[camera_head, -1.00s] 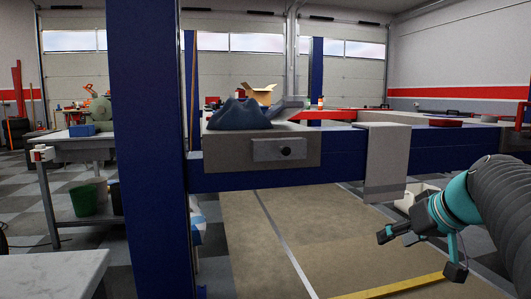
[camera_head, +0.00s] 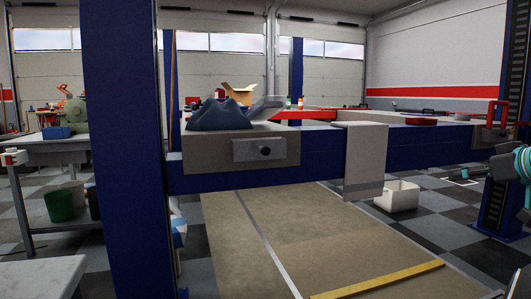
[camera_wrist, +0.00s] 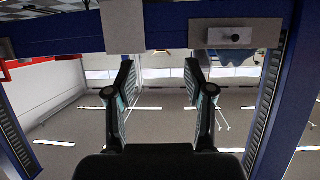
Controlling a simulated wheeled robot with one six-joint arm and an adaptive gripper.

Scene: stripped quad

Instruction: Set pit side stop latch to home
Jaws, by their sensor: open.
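A light grey latch plate with a round black knob (camera_head: 265,152) is on a grey housing on the near face of the blue cross beam (camera_head: 320,160). In the wrist view the picture is inverted, and the plate (camera_wrist: 216,35) with its knob shows at the upper right, beyond my fingers. My gripper (camera_wrist: 160,72) is open and empty, its two fingers well apart and clear of the plate. In the head view my teal wrist (camera_head: 525,162) shows only at the right edge, far right of the knob.
A blue post (camera_head: 125,150) stands left of the latch. A grey block (camera_head: 363,160) covers the beam to its right. A blue cloth-like heap (camera_head: 220,115) lies above the plate. A white bin (camera_head: 398,195) and yellow strip (camera_head: 375,281) are on the floor.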

